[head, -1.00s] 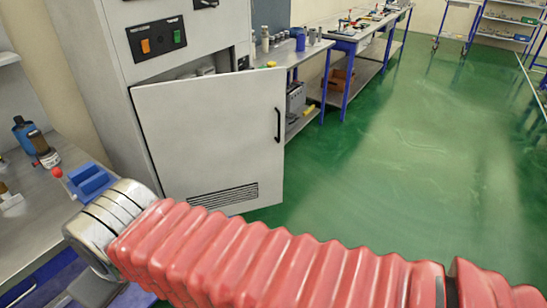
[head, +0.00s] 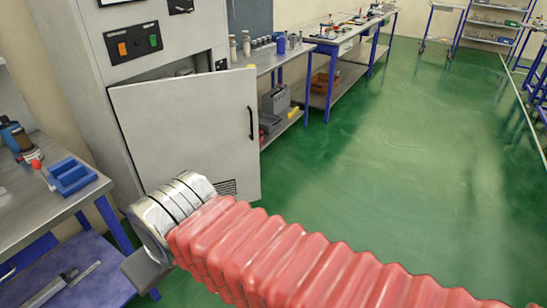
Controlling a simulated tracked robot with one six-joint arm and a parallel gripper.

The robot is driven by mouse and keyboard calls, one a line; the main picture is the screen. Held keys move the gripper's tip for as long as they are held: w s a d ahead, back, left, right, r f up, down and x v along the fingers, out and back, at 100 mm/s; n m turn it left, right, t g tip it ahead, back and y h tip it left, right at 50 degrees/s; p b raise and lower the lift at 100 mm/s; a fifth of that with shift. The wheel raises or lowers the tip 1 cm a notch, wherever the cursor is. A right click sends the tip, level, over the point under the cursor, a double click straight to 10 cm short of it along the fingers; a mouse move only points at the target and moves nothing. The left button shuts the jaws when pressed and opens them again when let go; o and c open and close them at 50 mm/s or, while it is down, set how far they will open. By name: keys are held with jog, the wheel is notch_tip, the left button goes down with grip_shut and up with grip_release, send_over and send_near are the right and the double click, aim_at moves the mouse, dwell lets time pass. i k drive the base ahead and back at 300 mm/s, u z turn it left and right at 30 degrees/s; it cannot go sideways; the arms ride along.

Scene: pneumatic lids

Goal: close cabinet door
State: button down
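The cabinet (head: 150,45) is tall and grey and stands at the left of the head view, with orange and green buttons on its upper panel. Its lower door (head: 185,125) stands ajar, with a dark gap showing along its top edge. A black handle (head: 251,123) is near the door's right edge. My arm, in a red ribbed sleeve, crosses the lower front, and its metal end covers the door's lower part. I cannot tell whether it touches the door.
A workbench (head: 85,192) with a blue block (head: 71,176) and bottles is at the left, close to my arm. Benches with blue legs (head: 328,85) line the wall behind the door. The green floor (head: 400,150) is open to the right.

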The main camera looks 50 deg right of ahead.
aim_at(207, 124)
jog(key=z, duration=0.3)
jog(key=k, duration=0.75)
jog(key=z, duration=0.85)
jog(key=i, duration=1.4)
jog(key=u, duration=0.6)
jog(key=i, duration=0.7)
jog(key=u, duration=0.5)
